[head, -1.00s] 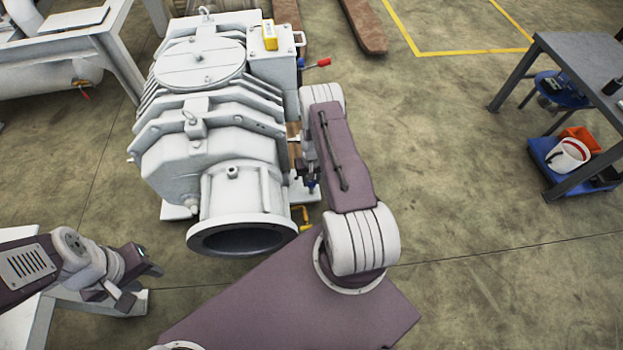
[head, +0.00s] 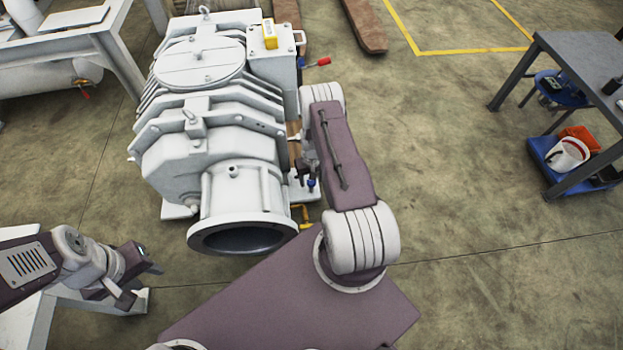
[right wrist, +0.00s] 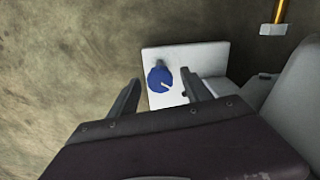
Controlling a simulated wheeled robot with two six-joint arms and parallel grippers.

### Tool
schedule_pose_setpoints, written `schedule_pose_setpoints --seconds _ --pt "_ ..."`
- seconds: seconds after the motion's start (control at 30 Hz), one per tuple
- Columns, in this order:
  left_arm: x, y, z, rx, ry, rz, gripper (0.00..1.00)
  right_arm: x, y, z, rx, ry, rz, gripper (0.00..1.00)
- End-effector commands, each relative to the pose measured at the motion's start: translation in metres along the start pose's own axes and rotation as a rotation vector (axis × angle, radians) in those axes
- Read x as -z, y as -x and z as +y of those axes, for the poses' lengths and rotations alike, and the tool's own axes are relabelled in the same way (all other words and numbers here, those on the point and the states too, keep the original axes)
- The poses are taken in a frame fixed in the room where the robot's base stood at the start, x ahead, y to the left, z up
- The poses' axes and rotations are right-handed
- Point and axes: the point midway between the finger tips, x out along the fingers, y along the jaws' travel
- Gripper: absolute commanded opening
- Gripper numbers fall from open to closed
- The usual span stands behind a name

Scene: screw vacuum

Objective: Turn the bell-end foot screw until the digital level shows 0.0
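The white vacuum pump (head: 215,130) stands on the floor with its round bell-end opening toward me. A yellow digital level (head: 270,36) sits on top of it; its reading is too small to make out. The blue knob of the foot screw (right wrist: 160,79) is over a white foot plate (right wrist: 190,62) in the right wrist view, with a pale mark on it. It is a small blue spot in the head view (head: 311,185). My right gripper (right wrist: 162,84) is open, its fingers on either side of the knob with gaps visible. My left gripper (head: 140,283) is open and empty, away from the pump.
A red-handled part (head: 322,62) sticks out from the pump's far right side. A yellow part (head: 304,214) is low beside the bell end. A grey table (head: 585,70) stands at right, with a blue tray (head: 552,172) beneath. Floor between is clear.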

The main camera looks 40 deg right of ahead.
Motion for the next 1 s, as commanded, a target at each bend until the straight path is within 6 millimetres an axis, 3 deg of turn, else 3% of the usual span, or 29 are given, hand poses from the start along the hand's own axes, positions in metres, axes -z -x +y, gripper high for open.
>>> schedule_pose_setpoints --seconds 0.17,0.4,0.6,1.0 --pt "0.000 0.003 0.000 0.000 0.000 0.000 0.36 0.000 0.004 0.000 0.000 0.000 0.001 0.57" --pt "0.004 0.041 0.001 0.000 0.000 0.000 0.36 0.000 0.058 0.000 0.000 0.000 0.001 0.57" --pt "0.006 0.058 0.001 0.000 0.000 0.000 0.36 0.000 0.088 0.000 0.000 0.000 0.000 0.57" --pt "0.006 0.058 0.001 0.000 0.000 0.000 0.36 0.000 0.090 0.000 0.000 0.000 0.000 0.57"
